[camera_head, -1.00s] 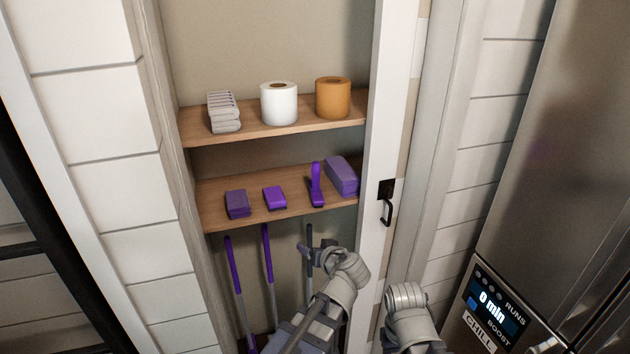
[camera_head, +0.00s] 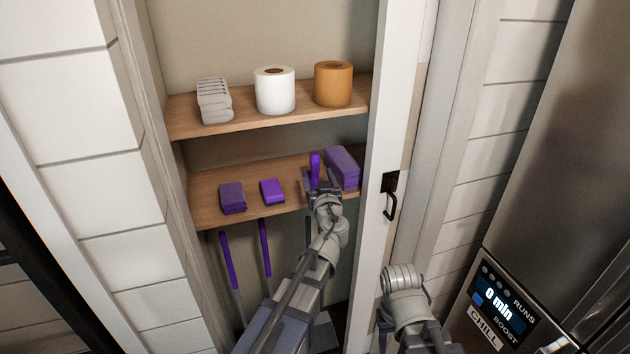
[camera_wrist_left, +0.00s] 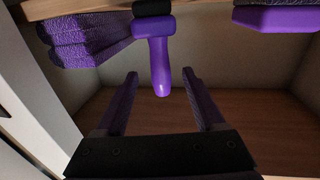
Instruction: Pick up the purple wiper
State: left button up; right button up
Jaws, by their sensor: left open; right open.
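The purple wiper (camera_head: 315,168) stands handle-up on the lower shelf, its lower part hidden behind my left gripper (camera_head: 320,186). The left wrist view, which is upside down, shows the wiper's smooth purple handle (camera_wrist_left: 161,70), with a wider purple part and a black piece beyond it. My left gripper (camera_wrist_left: 160,78) is open there, with one finger on each side of the handle's end and gaps between. My right arm is at the lower right of the head view, but its fingers do not show.
A purple stack (camera_head: 342,167) stands close right of the wiper. Two purple blocks, one dull (camera_head: 232,197) and one bright (camera_head: 272,191), lie left on the lower shelf (camera_head: 205,188). The upper shelf (camera_head: 190,125) holds rolls and folded cloths. The door frame (camera_head: 388,130) is near on the right.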

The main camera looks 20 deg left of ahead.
aim_at(316, 171)
pick_arm(q)
jog(key=shift+f+x, duration=0.1)
jog(key=shift+x, duration=1.2)
jog(key=shift+f+x, duration=0.15)
jog(key=shift+x, duration=1.1)
jog(key=shift+c, duration=0.4)
grip_shut()
